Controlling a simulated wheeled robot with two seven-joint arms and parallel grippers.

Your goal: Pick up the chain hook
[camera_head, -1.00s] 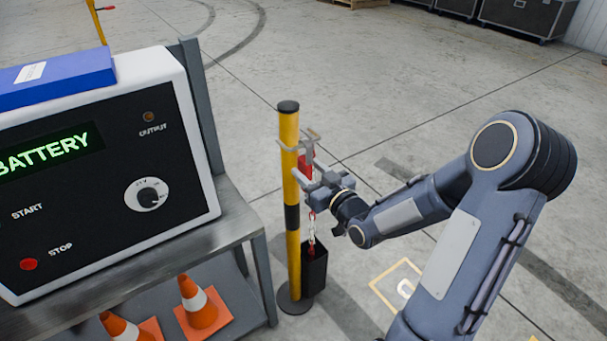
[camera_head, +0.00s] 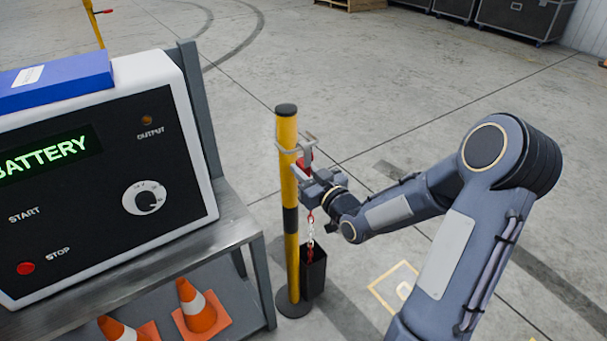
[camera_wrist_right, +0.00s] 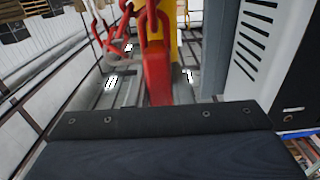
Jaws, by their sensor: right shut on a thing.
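The red chain hook (camera_head: 304,162) is at the grey bracket (camera_head: 297,146) on the upper part of the yellow post (camera_head: 287,170). My right gripper (camera_head: 311,187) is shut on the hook and hides much of it. In the right wrist view the red hook (camera_wrist_right: 157,72) stands just beyond the dark gripper body, with chain links above it. A red and white chain (camera_head: 311,233) hangs below the gripper towards a black box (camera_head: 315,272) at the post's foot. I cannot tell whether the hook still touches the bracket. My left gripper is out of view.
A white battery unit (camera_head: 100,215) with a blue case (camera_head: 52,80) on it stands on a grey metal table (camera_head: 235,222) at the left. Orange cones (camera_head: 200,308) sit on its lower shelf. The floor behind the post is open.

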